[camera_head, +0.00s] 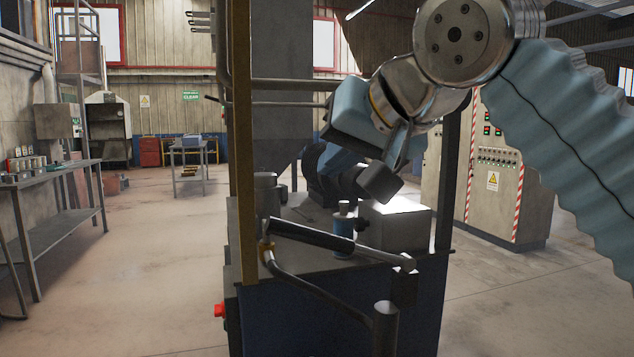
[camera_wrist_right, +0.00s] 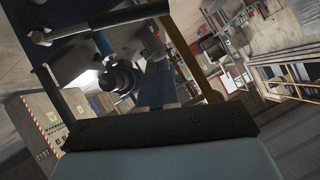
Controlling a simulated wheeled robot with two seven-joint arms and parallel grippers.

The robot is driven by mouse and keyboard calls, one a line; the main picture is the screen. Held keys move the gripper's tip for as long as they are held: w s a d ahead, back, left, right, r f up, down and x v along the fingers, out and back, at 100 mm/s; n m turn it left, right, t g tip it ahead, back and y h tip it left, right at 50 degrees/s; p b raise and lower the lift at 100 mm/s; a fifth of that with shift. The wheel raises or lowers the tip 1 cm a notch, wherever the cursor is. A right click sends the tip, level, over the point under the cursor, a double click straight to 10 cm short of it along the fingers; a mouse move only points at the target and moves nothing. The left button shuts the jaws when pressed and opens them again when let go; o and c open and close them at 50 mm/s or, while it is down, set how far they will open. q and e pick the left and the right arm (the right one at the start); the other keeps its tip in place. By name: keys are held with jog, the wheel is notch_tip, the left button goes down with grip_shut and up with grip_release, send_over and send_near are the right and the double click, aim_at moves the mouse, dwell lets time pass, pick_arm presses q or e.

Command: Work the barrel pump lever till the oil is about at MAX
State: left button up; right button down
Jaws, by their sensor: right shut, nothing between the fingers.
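The barrel pump lever (camera_head: 312,236) has a dark grip at its left end and a thin rod running right to a pivot (camera_head: 405,264). It lies nearly level, sloping slightly down to the right. A pump tube (camera_head: 385,325) stands below the pivot, and a dark hose (camera_head: 305,287) curves up left from it. My right gripper (camera_head: 380,183) is shut and empty, above and apart from the lever. The lever also shows at the top of the right wrist view (camera_wrist_right: 130,16). I cannot make out an oil level or MAX mark. My left gripper is out of view.
A machine with a motor (camera_head: 322,168), a grey box (camera_head: 398,226) and a yellow post (camera_head: 243,150) stands around the lever. A workbench (camera_head: 45,172) is at left, and a control cabinet (camera_head: 507,185) at right.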

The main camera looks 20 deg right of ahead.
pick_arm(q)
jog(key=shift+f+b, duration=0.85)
pick_arm(e)
jog(key=s+a+f+x, duration=0.1)
jog(key=f+x, duration=0.1)
jog(key=x, duration=0.9)
jog(key=shift+f, duration=0.35)
jog(key=shift+f, duration=0.1)
